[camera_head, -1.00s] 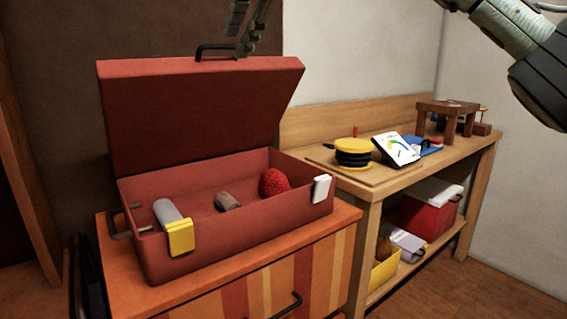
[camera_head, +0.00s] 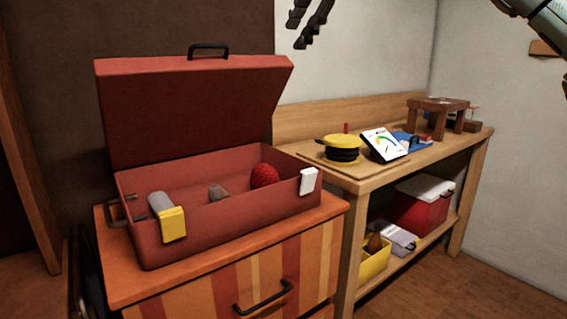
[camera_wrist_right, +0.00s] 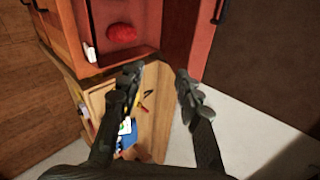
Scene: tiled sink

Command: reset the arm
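My right gripper (camera_head: 299,32) hangs at the top edge of the head view, up and to the right of the open lid of a red toolbox. Its two dark fingers are apart with nothing between them. In the right wrist view my right gripper (camera_wrist_right: 156,76) is also open and empty, above the toolbox and bench area. Part of my right arm (camera_head: 545,15) shows at the top right of the head view. My left gripper is in neither current view.
The red toolbox (camera_head: 235,217) stands open on a striped cabinet (camera_head: 222,282). It holds a grey cylinder (camera_head: 159,202), a brown-grey piece (camera_head: 217,192) and a red ball (camera_head: 264,175). A wooden bench (camera_head: 375,178) to the right holds several items, with containers on its lower shelf.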

